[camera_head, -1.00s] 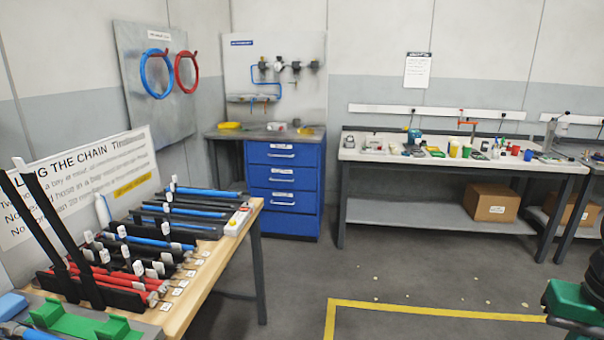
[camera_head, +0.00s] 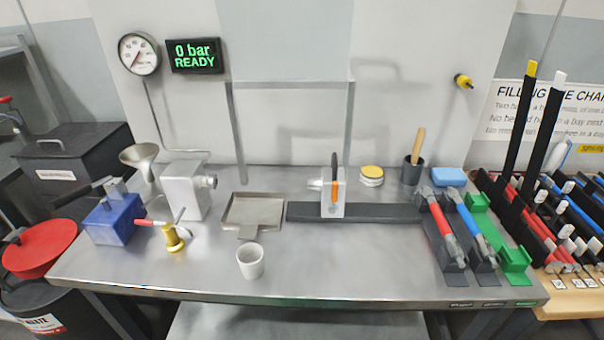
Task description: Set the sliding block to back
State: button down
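A light grey block (camera_head: 328,208) with an upright orange and black handle (camera_head: 334,178) stands on a dark flat rail (camera_head: 385,213) on the steel bench. It looks like the sliding block. It sits near the middle of the rail, with bare rail on both sides. A short knob sticks out on its left side. No label for a "back" position can be read. My gripper is not in view.
On the steel bench (camera_head: 320,275), a square tray (camera_head: 253,209) and a white cup (camera_head: 250,261) stand left of the rail. Tool holders (camera_head: 441,235) stand at its right end. A pot with a wooden handle (camera_head: 413,170) is behind. The bench front is mostly clear.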

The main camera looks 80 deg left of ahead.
aim_at(326, 184)
jog(key=u, duration=1.85)
jog(key=i, duration=0.8)
jog(key=u, duration=0.6)
